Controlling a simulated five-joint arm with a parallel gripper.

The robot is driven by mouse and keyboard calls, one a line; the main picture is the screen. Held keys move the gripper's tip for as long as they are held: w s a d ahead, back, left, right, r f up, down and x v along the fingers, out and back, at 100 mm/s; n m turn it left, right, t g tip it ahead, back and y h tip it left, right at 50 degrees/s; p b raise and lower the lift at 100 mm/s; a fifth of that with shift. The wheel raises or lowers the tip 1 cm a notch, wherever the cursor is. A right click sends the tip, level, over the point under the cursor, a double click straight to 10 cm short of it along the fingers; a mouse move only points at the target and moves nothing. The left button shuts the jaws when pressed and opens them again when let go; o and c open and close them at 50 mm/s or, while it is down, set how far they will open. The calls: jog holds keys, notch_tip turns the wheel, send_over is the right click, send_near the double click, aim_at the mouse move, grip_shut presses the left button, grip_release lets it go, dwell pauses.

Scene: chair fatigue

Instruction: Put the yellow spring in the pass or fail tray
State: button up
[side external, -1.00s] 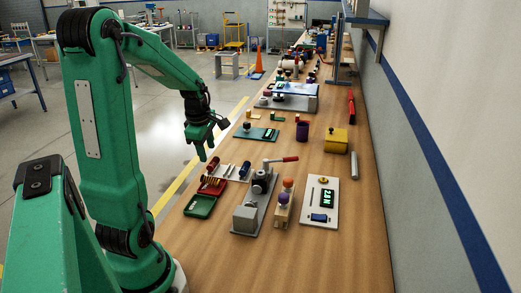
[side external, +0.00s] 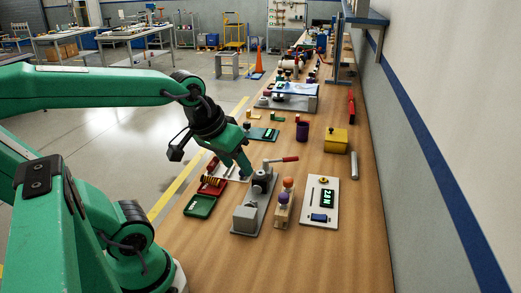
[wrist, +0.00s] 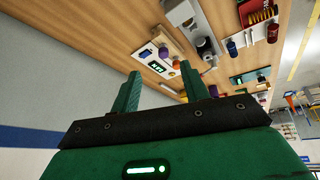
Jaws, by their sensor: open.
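A yellow coil that looks like the yellow spring (side external: 213,181) lies in or at the red tray (side external: 208,191), and shows at upper right in the wrist view (wrist: 262,16). The green tray (side external: 201,205) lies just in front of the red one. My gripper (side external: 245,172) points down at the far-right side of the trays in the side view, overlapping the small rack there. In the wrist view my gripper (wrist: 161,70) has its fingers apart with nothing between them; the coil is off to their right.
A red cylinder (side external: 213,164) and a blue cylinder (wrist: 232,47) stand by the trays. A grey lever press (side external: 250,212), a wooden block with balls (side external: 284,208) and a white panel reading 2.8 N (side external: 319,205) stand to the right. The near tabletop is clear.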

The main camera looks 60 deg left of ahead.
jog(key=s+d+m, duration=0.1)
jog(key=m, duration=0.1)
jog(key=s+d+m, duration=0.1)
jog(key=shift+d+r+m+h, duration=0.15)
jog(key=shift+d+m+h, duration=0.15)
jog(key=shift+d+m, duration=0.1)
dwell(1.0)
